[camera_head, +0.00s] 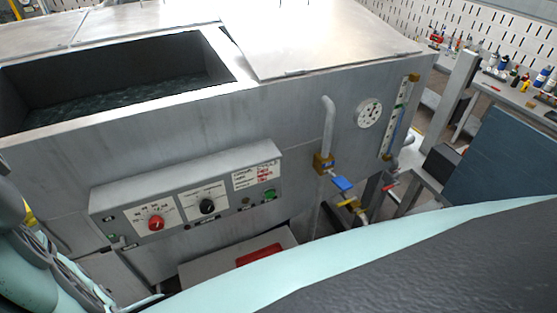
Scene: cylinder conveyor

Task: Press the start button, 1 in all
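A grey control panel (222,179) juts from the front of a metal tank. A green button (269,195) sits near its right end, under a small label with red print. I cannot read which control is marked start. A smaller green spot (112,238) shows at the panel's lower left. The panel also has a red knob (156,223) and a black knob (207,206). My gripper cannot be made out. Parts of my own body fill the lower left corner and the lower right.
The metal tank (300,100) has an open basin of dark liquid at left and a closed lid (315,40). A pipe (328,125) with a blue-handled valve (343,184) stands right of the panel. A red object (258,254) lies below it. Benches with bottles stand at right.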

